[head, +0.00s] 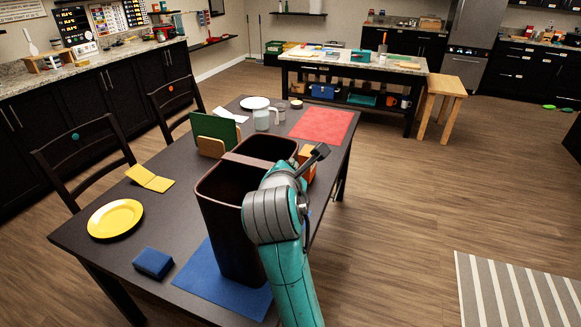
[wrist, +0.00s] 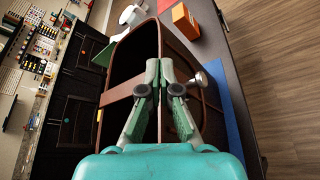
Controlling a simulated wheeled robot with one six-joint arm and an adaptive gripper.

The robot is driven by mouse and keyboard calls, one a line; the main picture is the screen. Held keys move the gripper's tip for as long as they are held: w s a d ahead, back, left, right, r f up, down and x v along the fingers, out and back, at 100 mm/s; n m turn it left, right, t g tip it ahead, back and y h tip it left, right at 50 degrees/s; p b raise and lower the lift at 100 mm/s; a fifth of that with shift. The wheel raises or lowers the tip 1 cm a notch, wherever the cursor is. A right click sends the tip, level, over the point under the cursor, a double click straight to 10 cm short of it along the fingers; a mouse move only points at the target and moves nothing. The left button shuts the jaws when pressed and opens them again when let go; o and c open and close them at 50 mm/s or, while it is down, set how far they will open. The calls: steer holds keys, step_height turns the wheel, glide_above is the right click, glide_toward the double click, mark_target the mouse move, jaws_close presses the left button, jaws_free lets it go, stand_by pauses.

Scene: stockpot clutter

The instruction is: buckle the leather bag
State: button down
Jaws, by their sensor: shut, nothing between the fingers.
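The leather bag (head: 222,215) is a tall brown open-topped bag standing upright on a blue mat (head: 200,290). A brown strap (head: 243,160) lies across its opening; it also shows in the wrist view (wrist: 118,94), running toward my fingers. A round metal knob (wrist: 199,80) sits at the right of the bag in the wrist view. My gripper (wrist: 159,65) is shut and empty, over the bag's opening and left of the knob. The fingers hide part of the strap, so I cannot tell whether they touch it. In the head view my arm hides the bag's right side.
An orange block (head: 307,154) stands close behind the bag. A yellow plate (head: 115,218) and blue block (head: 153,262) are left. Chairs line the table's left side.

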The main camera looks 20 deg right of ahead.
steer(key=shift+r, duration=0.15)
stand_by(0.3)
steer(key=shift+r, duration=0.7)
